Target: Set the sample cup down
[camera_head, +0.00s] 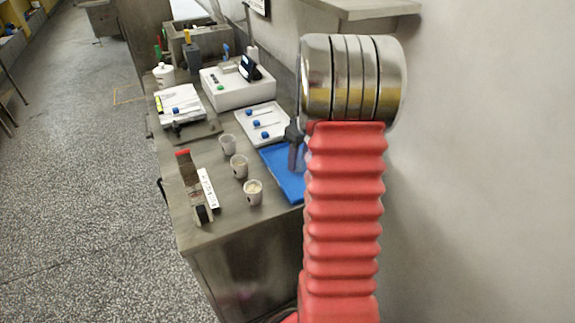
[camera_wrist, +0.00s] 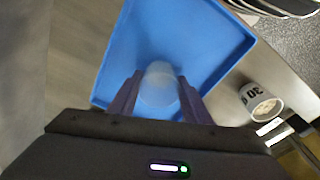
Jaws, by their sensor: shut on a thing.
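My gripper (camera_wrist: 160,95) is shut on a pale, translucent sample cup (camera_wrist: 158,82) in the wrist view. The cup sits between the two dark fingers, over the blue tray (camera_wrist: 205,30). I cannot tell whether its base touches the tray. In the head view my gripper (camera_head: 296,150) is at the blue tray (camera_head: 275,158), partly behind my red arm. The held cup is hidden there.
Three cups (camera_head: 227,145) (camera_head: 240,167) (camera_head: 253,193) stand left of the blue tray; a cup marked 30 (camera_wrist: 262,104) shows in the wrist view. A white tray (camera_head: 263,122) with blue-capped items and a white instrument (camera_head: 237,90) are behind. The wall is close on the right.

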